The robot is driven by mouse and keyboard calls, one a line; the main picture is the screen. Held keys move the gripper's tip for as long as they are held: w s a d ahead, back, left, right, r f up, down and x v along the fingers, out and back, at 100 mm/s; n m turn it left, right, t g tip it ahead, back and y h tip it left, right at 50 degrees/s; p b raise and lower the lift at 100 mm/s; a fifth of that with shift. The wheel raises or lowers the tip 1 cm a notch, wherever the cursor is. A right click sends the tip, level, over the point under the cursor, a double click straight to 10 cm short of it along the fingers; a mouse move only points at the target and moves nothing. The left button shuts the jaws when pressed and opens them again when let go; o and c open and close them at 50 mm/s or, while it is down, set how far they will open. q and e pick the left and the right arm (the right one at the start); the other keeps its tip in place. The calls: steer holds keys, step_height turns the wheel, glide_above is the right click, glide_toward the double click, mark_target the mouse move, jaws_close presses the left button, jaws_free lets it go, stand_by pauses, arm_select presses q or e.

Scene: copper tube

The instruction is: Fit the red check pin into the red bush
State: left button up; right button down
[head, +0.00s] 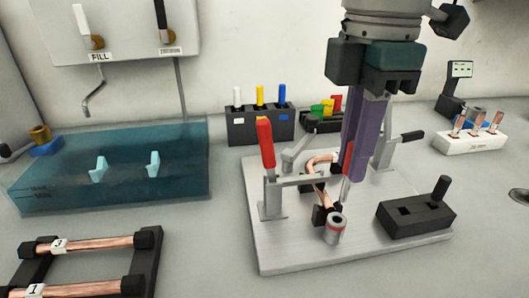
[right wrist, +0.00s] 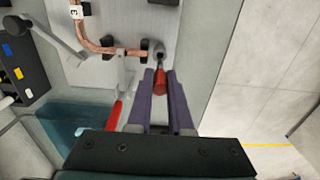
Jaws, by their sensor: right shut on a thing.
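My right gripper (head: 348,178) comes down from above with long purple fingers, shut on the red check pin (head: 347,162). The pin's red handle is partly hidden between the fingers, and its thin grey shaft points down. The red bush (head: 335,231), a short grey cylinder with a red band and an open top, stands at the front of the metal plate. The pin's lower end appears just above and behind the bush's rim; contact cannot be told. In the right wrist view the red pin handle (right wrist: 160,82) lies between the fingertips, beside the grey bush (right wrist: 156,47). My left gripper is out of view.
A bent copper tube (head: 316,180) sits in the fixture behind the bush. A red-handled clamp (head: 265,143) stands to the left, a black block (head: 415,215) to the right. A pin rack (head: 260,126) and a water tank (head: 110,165) are further back and left.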

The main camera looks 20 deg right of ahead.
mark_target(342, 200)
step_height(342, 200, down, 7)
steer(key=shift+b, duration=0.4)
steer(key=shift+f, duration=0.15)
steer(key=shift+f, duration=0.15)
steer(key=c, duration=0.8)
jaws_free()
